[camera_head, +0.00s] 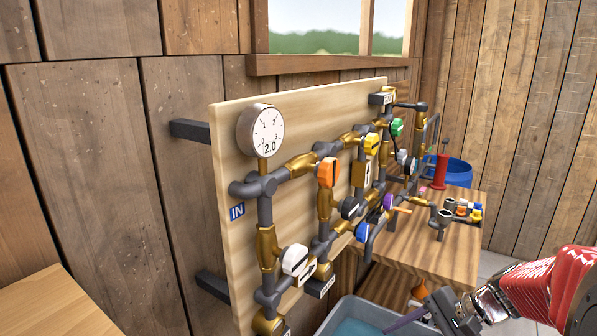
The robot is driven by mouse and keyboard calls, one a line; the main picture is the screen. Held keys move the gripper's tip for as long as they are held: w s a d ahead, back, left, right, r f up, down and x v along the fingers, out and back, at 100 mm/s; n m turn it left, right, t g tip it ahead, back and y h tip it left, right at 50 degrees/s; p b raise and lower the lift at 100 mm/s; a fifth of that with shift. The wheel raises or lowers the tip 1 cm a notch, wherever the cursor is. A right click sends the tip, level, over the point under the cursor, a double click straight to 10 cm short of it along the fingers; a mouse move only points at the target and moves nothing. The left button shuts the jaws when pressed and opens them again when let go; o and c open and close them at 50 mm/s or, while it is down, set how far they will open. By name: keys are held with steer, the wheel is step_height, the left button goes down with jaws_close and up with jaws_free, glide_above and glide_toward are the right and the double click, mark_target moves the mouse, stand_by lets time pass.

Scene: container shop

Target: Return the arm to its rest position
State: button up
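My red arm (545,282) reaches in from the lower right. My gripper (448,312) is at the bottom right, dark and partly cut off by the lower edge. It is above or beside a grey bin (345,309) with blue-green contents. A small orange piece (420,289) and a thin purple-grey piece (406,319) show beside its fingers. I cannot tell whether the gripper touches or holds either of them. The finger opening is too small and overlapped to read.
A wooden board (225,150) carries brass and grey pipes, coloured valves and a gauge (262,131) reading 2.0. A bare wooden surface (60,305) is at lower left.

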steer(key=s+a+r+n+t+h, duration=0.1)
steer(key=s+a+r+n+h, duration=0.2)
steer(key=s, duration=0.4)
steer(key=s+a+r+n+t+h, duration=0.2)
steer(key=s+a+r+n+h, duration=0.1)
steer(key=s+r+n, duration=0.3)
steer(key=s+n+h, duration=0.1)
steer(key=n, duration=0.1)
steer(key=shift+a+n+h, duration=0.3)
steer(key=shift+r, duration=0.1)
steer(key=shift+c, duration=0.6)
stand_by(1.4)
